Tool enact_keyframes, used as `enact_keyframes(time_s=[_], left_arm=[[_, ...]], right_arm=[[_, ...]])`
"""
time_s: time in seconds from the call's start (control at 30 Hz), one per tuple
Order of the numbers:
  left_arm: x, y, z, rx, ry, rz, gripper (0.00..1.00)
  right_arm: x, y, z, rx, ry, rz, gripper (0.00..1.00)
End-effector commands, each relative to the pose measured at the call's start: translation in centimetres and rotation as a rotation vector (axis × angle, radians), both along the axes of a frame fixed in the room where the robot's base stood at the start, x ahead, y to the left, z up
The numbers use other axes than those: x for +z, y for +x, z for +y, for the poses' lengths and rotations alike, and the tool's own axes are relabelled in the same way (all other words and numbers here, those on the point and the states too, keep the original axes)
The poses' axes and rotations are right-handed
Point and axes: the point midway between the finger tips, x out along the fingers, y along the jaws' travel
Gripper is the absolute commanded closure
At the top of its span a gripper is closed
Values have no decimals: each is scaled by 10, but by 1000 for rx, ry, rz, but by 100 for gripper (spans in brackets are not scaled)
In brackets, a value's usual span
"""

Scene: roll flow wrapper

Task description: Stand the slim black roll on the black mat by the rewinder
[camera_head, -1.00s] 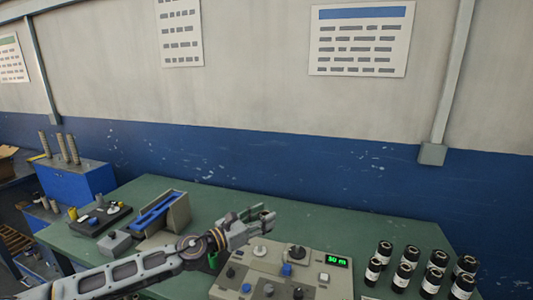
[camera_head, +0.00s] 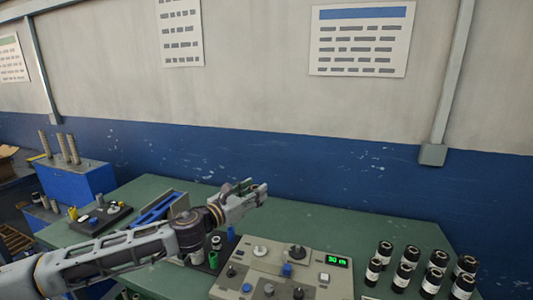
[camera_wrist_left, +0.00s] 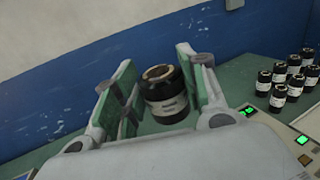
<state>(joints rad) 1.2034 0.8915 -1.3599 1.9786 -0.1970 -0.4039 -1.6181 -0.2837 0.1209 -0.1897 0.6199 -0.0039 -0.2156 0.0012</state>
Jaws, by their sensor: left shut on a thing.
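My left gripper (camera_head: 254,191) is raised above the green bench, behind and left of the control panel. In the left wrist view a black roll (camera_wrist_left: 166,97) with a pale label and a brown core sits between its finger pads (camera_wrist_left: 158,88), and the gripper is shut on it. The roll leans slightly in that view. In the head view the gripper mostly hides it. A small dark patch (camera_head: 205,266) beside the panel may be the black mat; my arm partly covers it. My right gripper is not in view.
The control panel (camera_head: 262,268) with knobs and a green display (camera_head: 337,261) stands at front centre. Several black rolls (camera_head: 405,270) stand at the right. A grey-blue fixture (camera_head: 165,208) stands farther left.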

Motion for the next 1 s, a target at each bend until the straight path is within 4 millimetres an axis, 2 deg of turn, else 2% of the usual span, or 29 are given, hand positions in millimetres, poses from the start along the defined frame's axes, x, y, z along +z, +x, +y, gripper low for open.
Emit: enact_keyframes(time_s=[0.5,0.7,1.0], left_arm=[[88,-2,17,144,-4,0,83],[109,-6,26,204,-4,2,83],[124,-12,44,290,-2,3,83]], right_arm=[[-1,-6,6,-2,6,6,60],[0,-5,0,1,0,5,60],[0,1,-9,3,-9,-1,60]])
